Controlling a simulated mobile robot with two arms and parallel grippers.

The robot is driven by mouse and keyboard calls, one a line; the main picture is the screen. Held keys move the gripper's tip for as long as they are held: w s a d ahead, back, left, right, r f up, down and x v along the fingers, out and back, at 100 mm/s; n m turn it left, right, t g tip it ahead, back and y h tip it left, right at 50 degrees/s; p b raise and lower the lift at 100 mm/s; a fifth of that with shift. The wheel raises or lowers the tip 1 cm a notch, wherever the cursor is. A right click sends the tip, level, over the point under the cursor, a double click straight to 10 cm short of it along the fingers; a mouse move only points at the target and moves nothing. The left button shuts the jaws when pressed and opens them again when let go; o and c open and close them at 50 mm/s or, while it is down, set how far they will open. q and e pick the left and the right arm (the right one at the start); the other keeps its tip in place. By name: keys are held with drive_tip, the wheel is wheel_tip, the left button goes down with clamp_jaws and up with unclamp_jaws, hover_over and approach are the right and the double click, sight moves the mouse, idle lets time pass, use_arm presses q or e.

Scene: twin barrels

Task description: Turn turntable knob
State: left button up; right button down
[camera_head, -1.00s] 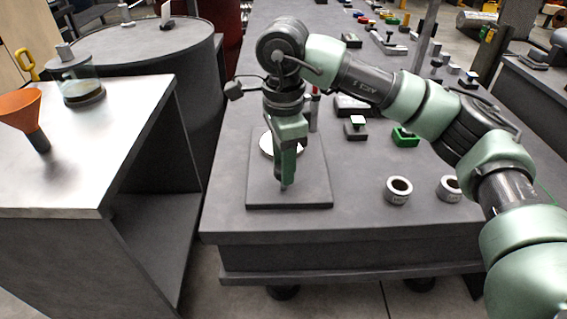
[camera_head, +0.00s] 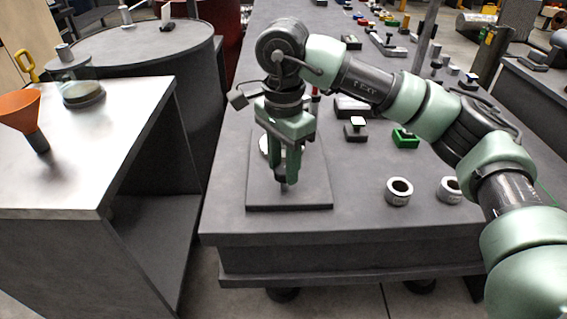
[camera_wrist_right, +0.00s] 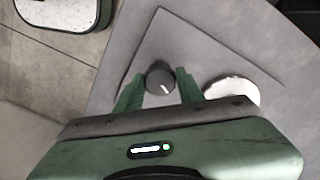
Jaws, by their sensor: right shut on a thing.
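The turntable is a flat dark square base (camera_head: 310,185) near the front edge of the long table, with a pale round disc (camera_head: 264,146) partly behind my gripper. The disc also shows in the right wrist view (camera_wrist_right: 233,93). In the head view the fingers mostly hide the knob. My left gripper is not in view.
Small blocks stand behind. A side table (camera_head: 110,130) at left holds an orange funnel (camera_head: 20,110); a gap separates the tables.

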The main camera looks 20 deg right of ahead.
sight(283, 168)
drive_tip(key=shift+r, duration=0.1)
drive_tip(key=c, duration=0.9)
unclamp_jaws()
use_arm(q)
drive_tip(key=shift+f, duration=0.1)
use_arm(e)
drive_tip(key=shift+r, duration=0.45)
use_arm(q)
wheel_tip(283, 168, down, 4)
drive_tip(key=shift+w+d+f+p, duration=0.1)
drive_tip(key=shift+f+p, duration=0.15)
drive_tip(key=shift+p, duration=0.35)
use_arm(e)
wheel_tip(283, 168, up, 7)
drive_tip(key=shift+f, duration=0.1)
drive_tip(key=shift+a, duration=0.1)
